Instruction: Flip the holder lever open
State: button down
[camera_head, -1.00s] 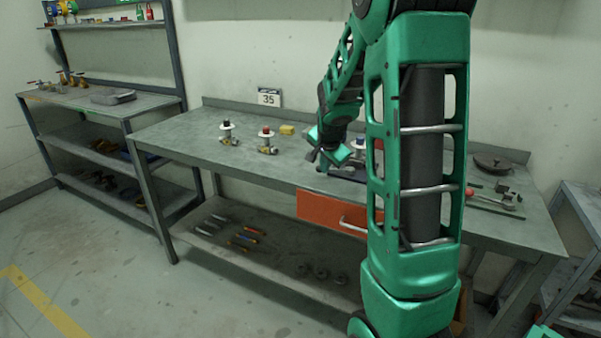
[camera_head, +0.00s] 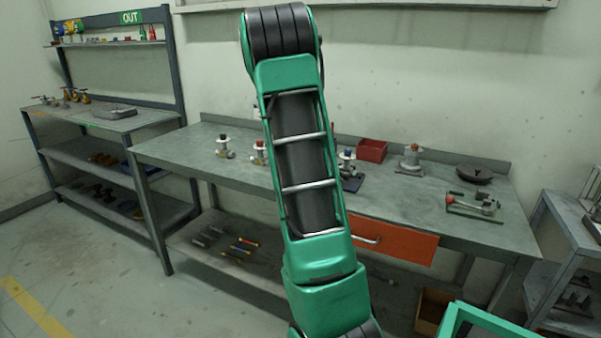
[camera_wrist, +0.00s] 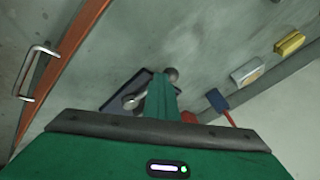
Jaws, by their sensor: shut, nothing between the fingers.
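A dark plate with a small valve fitting (camera_head: 347,163) stands on the workbench, partly behind my arm in the head view. In the wrist view the dark plate (camera_wrist: 117,88) carries a metal part (camera_wrist: 132,101), and a round dark knob (camera_wrist: 171,73) shows beside it. My gripper (camera_wrist: 162,84) is shut and empty; its green fingers overlap the plate in the picture. I cannot tell whether they touch it. In the head view my arm hides the gripper. A green-based fixture with a red-ended handle (camera_head: 472,206) stands at the bench's right. I cannot tell which part is the holder lever.
The workbench (camera_head: 190,160) also bears two small valves (camera_head: 223,147), a red bin (camera_head: 372,150), a grey flanged part (camera_head: 411,160) and a dark round disc (camera_head: 474,174). An orange drawer (camera_head: 400,241) sits below its front edge.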

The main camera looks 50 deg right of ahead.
jog(key=shift+w+d, duration=0.1)
jog(key=shift+w, duration=0.05)
jog(key=shift+r, duration=0.1)
dwell(0.4)
jog(key=shift+s+a, duration=0.2)
jog(key=shift+s, duration=0.15)
jog(key=shift+s+a+r, duration=0.15)
jog(key=shift+s+a, duration=0.4)
jog(key=shift+s+a+r, duration=0.15)
jog(key=shift+s+a, duration=0.35)
jog(key=shift+a, duration=0.05)
jog(key=v, duration=1)
jog(key=shift+a, duration=0.15)
